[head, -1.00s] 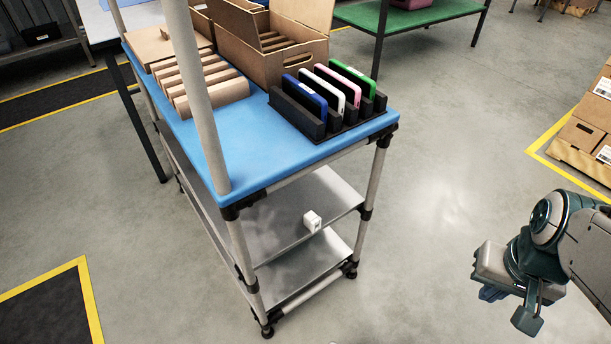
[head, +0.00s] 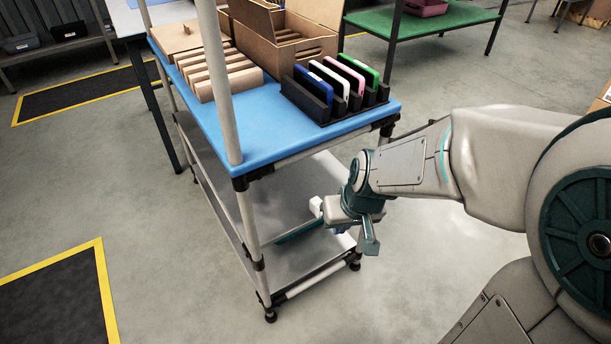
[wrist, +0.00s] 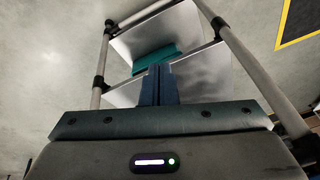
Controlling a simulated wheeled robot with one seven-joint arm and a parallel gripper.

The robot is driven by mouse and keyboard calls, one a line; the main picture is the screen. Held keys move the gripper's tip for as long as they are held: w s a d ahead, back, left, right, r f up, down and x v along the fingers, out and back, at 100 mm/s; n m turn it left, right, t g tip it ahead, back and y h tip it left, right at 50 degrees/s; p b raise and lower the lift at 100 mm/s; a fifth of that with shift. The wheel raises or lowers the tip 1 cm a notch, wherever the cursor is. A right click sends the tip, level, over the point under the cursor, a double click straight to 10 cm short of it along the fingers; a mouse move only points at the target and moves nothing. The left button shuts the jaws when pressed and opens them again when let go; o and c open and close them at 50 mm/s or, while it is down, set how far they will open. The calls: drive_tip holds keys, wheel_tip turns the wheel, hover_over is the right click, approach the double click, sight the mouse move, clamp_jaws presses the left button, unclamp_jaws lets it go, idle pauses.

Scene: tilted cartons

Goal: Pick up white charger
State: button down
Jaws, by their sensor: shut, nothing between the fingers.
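The white charger (head: 316,206) is a small white block on the grey middle shelf (head: 284,205) of the blue-topped cart. In the head view it shows just left of my gripper's pale body and is partly hidden by it. I cannot tell whether they touch. My gripper reaches in at the cart's right side, at shelf height. In the wrist view my gripper (wrist: 158,68) has its dark blue fingers together with nothing between them. The charger cannot be made out there. A teal strip (wrist: 152,58) shows beyond the fingertips; I cannot tell what it is.
The blue top (head: 220,140) overhangs the shelf and bears a black rack (head: 318,108) of phones, wooden blocks and a cardboard box (head: 285,50). Grey cart posts (head: 245,220) frame the shelves. The floor in front is clear.

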drive_tip(key=w+a+f+n+t, duration=0.2)
drive_tip(key=w+a+f, duration=0.4)
drive_tip(key=a+f, duration=0.4)
drive_tip(key=n+t+h+b, duration=0.3)
drive_tip(key=n+t+h, duration=0.2)
drive_tip(key=n+t, duration=0.7)
approach(304, 223)
drive_tip(key=a+r, duration=0.1)
drive_tip(key=a, duration=0.1)
drive_tip(key=shift+m+t, duration=0.4)
drive_tip(key=w, duration=0.3)
drive_tip(key=w+d+b, duration=0.1)
drive_tip(key=w, duration=0.1)
drive_tip(key=w+b, duration=0.1)
drive_tip(key=w, duration=0.2)
drive_tip(key=shift+w+d, duration=0.3)
drive_tip(key=shift+d, duration=0.1)
drive_tip(key=shift+w+d+r+b, duration=0.1)
drive_tip(key=shift+w+d+b, duration=0.45)
drive_tip(key=shift+d, duration=0.5)
drive_tip(key=shift+w+d, duration=0.35)
drive_tip(key=shift+d, duration=0.1)
